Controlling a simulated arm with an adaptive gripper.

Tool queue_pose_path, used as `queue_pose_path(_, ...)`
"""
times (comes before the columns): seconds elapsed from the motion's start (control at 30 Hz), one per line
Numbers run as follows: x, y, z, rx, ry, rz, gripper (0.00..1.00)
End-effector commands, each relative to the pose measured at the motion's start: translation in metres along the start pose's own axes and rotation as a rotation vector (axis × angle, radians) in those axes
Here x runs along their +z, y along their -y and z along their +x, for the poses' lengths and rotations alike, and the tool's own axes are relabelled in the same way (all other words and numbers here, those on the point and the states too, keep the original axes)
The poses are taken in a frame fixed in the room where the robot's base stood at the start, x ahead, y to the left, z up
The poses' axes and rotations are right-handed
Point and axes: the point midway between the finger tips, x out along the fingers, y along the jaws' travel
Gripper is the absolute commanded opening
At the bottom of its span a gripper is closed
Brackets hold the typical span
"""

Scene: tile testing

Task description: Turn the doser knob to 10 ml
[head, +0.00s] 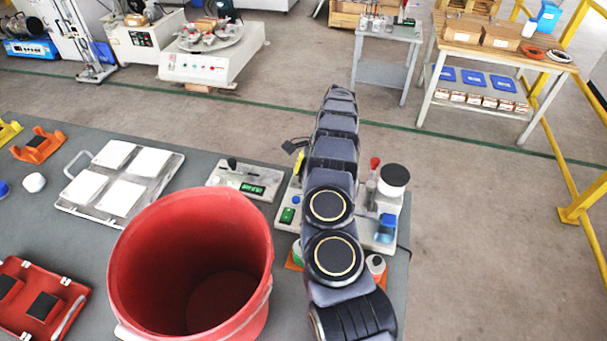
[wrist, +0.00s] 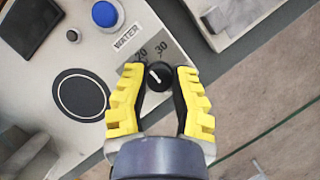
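The doser knob (wrist: 160,76) is a small round black knob with a white pointer line, on a light panel in the wrist view. The line slants toward the upper left, on the side of the printed 20 (wrist: 141,53); a 30 (wrist: 161,47) stands above the knob. My gripper (wrist: 160,74) has yellow fingers with dark inner pads, one on each side of the knob, and the pads appear to touch it. Any 10 mark is hidden behind the left finger or out of sight.
On the panel are a WATER label (wrist: 126,37), a blue button (wrist: 104,14) and a black-ringed plate (wrist: 81,95). In the head view a large red bucket (head: 125,262) stands left of my arm. A small device with a green display (head: 252,189) stands behind it.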

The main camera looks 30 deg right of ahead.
Motion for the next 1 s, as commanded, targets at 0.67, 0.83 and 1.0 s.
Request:
queue_pose_path(0.67, -0.0006, -0.0007, 0.0043, 0.100, -0.001, -0.227, 0.00)
queue_pose_path(0.83, -0.0008, -0.0003, 0.0042, 0.159, -0.001, -0.375, 0.00)
queue_pose_path(1.0, -0.0014, -0.0004, 0.0045, 0.219, -0.001, -0.520, 0.00)
